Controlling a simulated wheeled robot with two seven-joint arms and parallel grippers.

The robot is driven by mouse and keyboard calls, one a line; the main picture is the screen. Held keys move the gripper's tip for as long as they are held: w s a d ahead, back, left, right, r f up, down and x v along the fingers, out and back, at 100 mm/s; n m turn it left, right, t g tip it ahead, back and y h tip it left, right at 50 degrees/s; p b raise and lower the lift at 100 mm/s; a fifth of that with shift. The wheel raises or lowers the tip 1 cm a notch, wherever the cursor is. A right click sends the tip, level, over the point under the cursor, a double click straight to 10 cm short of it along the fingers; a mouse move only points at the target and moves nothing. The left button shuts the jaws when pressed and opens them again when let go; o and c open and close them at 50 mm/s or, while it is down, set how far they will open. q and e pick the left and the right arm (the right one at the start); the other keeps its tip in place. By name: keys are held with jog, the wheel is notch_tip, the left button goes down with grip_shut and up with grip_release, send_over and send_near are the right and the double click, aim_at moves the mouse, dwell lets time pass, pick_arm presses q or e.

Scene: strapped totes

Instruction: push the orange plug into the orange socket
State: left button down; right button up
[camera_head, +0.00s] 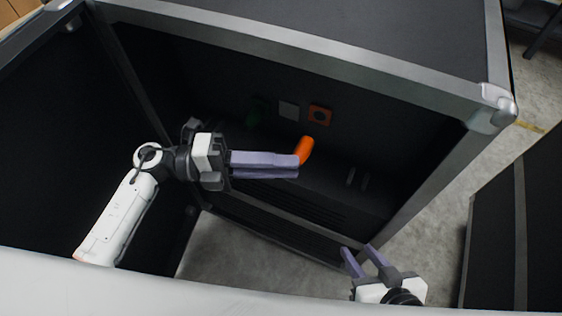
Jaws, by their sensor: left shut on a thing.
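The orange plug (306,148) is held at the fingertips of my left gripper (297,164), which is shut on it. The plug is tilted, its upper end leaning up and to the right. The orange socket (319,115) is a square on the dark back panel inside the case, above and slightly right of the plug. In the picture the plug and the socket are apart; how deep the gap is I cannot tell. My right gripper (359,250) is open and empty, low in the view near the case's front edge.
The black case (300,49) has grey metal edges and an open door at the left. Another dark case (515,230) stands at the right.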

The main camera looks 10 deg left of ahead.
jog(key=shift+s, duration=0.2)
pick_arm(q)
jog(key=shift+w, duration=0.15)
pick_arm(e)
jog(key=shift+f, duration=0.15)
pick_arm(q)
jog(key=w+b, duration=0.1)
jog(key=w+d+b, duration=0.1)
jog(key=w, duration=0.1)
jog(key=w+d+b, duration=0.1)
jog(key=w, duration=0.1)
jog(key=shift+w, duration=0.15)
pick_arm(e)
jog(key=shift+w+a+f, duration=0.2)
jog(key=shift+w+f, duration=0.05)
jog(key=shift+w, duration=0.1)
pick_arm(q)
jog(key=shift+a+r, duration=0.1)
jog(key=shift+a, duration=0.05)
pick_arm(e)
jog(key=shift+s+f, duration=0.1)
jog(key=shift+f, duration=0.05)
dwell(0.5)
dwell(0.9)
pick_arm(q)
jog(key=shift+w, duration=0.4)
pick_arm(e)
jog(key=shift+f, duration=0.1)
